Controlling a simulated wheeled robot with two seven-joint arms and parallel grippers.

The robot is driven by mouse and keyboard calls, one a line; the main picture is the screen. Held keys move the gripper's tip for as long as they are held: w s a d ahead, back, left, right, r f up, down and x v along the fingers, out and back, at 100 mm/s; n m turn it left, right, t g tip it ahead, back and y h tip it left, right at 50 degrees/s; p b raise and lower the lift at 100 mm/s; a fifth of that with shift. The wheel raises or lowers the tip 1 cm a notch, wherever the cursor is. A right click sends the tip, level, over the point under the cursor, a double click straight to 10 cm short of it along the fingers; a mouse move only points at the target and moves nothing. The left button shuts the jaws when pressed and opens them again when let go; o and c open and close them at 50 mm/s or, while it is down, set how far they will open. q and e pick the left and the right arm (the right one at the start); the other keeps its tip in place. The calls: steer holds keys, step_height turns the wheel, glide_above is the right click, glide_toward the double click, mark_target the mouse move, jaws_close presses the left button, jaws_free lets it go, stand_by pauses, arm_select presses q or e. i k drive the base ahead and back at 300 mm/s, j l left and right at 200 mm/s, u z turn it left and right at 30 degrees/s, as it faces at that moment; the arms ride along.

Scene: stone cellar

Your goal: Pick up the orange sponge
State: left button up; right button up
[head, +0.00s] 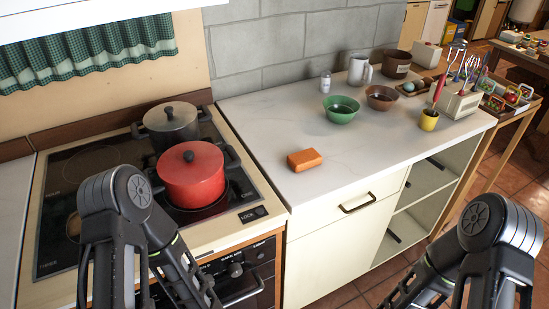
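The orange sponge (305,160) lies flat on the white countertop (275,132), near its front edge and to the right of the stove. Nothing touches it. My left arm shows at the lower left, in front of the stove, and my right arm shows at the lower right, in front of the counter. Both arms are apart from the sponge. The fingertips of both grippers are out of the picture or cannot be made out.
A red pot (190,178) and a grey pot (171,125) stand on the stove, left of the sponge. A green bowl (341,110), a brown bowl (381,98) and a yellow cup (428,120) stand behind and right. The counter around the sponge is clear.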

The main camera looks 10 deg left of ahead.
mark_target(302, 160)
steer(key=u, duration=1.65)
steer(key=k+l, duration=0.3)
steer(key=l, duration=0.15)
steer(key=k+l+u, duration=0.1)
steer(key=k+l, duration=0.2)
steer(key=l, duration=0.2)
